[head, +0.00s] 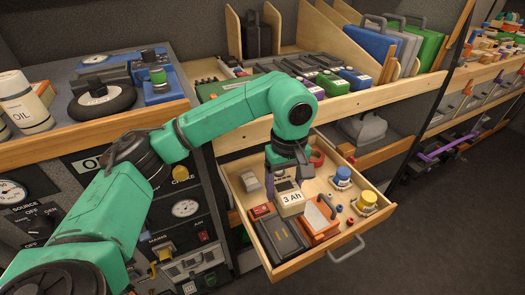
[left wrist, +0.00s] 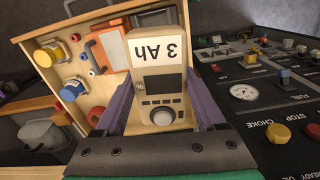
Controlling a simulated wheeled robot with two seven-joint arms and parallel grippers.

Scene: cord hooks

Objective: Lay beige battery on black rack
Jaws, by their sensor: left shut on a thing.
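My left gripper (head: 285,172) is shut on the beige battery (head: 291,200), which has a white "3 Ah" label. In the left wrist view the battery (left wrist: 157,75) sits between the two purple fingers of my left gripper (left wrist: 160,100). The battery is over the open drawer; I cannot tell whether it touches what is in there. My right gripper is not in view.
The open wooden drawer (head: 262,241) holds a dark case (head: 283,238), an orange tool (head: 320,217), blue and yellow-capped pots (head: 367,201) and a red tape roll (head: 317,157). A control panel (head: 185,208) is at left.

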